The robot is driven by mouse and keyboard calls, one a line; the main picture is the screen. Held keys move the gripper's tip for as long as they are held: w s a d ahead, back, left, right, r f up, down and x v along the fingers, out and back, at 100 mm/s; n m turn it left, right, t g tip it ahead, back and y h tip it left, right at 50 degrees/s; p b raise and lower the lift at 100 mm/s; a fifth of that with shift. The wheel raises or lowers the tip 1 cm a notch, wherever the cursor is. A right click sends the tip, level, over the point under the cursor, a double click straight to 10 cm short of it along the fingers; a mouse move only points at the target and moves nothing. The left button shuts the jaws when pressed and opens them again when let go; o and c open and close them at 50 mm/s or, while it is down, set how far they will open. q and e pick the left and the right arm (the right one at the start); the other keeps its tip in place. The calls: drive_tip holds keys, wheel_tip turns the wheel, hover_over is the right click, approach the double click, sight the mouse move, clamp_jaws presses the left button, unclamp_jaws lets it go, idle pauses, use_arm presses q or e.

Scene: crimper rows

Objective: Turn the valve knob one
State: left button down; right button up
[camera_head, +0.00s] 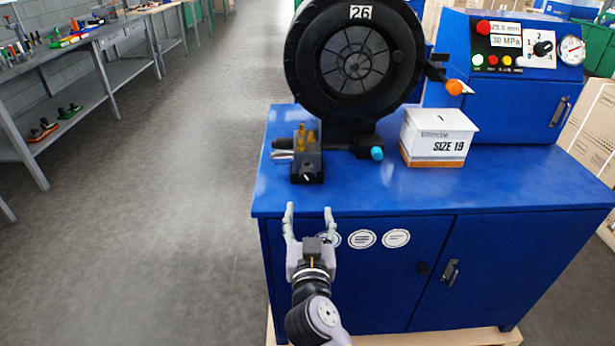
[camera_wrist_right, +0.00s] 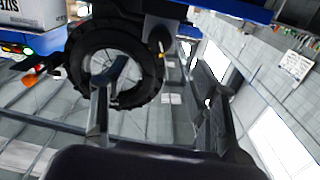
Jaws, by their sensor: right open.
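There the knob cannot be made out clearly. My left gripper is not in view.
The black crimper ring (camera_head: 300,52) marked 26 rises behind the block. A cyan-tipped handle (camera_head: 377,153) and a white SIZE 19 box (camera_head: 437,140) are to the right. An orange-tipped lever (camera_head: 455,87) sticks out from the ring. The floor (camera_head: 180,200) at left is clear.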

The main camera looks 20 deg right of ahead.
sight(308, 181)
drive_tip(key=p+x, duration=0.2)
drive_tip(key=x, duration=1.2)
drive_tip(key=shift+f, duration=0.1)
drive_tip(key=shift+c, duration=0.3)
drive_tip(key=c, duration=1.1)
